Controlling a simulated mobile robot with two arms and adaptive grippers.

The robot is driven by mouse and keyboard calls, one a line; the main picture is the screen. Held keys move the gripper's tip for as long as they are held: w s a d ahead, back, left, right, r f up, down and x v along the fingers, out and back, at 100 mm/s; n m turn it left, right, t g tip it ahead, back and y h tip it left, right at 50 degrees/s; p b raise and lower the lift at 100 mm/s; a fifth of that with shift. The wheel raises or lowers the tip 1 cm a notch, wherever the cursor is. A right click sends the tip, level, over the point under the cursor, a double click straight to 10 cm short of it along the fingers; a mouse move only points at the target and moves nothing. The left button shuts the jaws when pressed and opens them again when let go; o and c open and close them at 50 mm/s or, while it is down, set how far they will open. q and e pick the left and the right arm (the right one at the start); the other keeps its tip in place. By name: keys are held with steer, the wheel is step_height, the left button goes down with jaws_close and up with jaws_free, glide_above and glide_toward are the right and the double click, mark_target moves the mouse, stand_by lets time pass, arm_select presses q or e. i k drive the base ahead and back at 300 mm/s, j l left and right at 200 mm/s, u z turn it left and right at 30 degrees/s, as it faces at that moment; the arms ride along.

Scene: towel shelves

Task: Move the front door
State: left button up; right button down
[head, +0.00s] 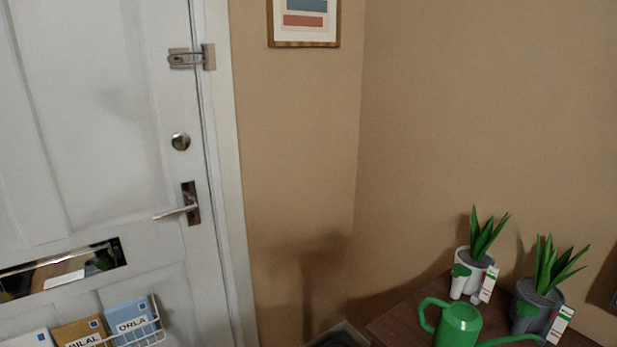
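The white panelled front door (90,120) fills the left of the head view and appears closed against its white frame (224,150). A lever handle (180,207) sits near its right edge, roughly level. Above it are a round knob lock (181,141) and a metal latch (190,58) that spans the door edge and frame. A shiny letter slot (60,268) lies lower on the door. Neither of my grippers shows in this view.
A wire rack (150,336) with labelled mail hangs low on the door. At the lower right a dark wooden table (405,313) holds a green watering can (458,325) and two potted plants (474,262) (538,300). A framed picture (304,22) hangs beside the door.

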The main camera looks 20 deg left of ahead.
mark_target(94, 113)
steer(key=u, duration=1.8)
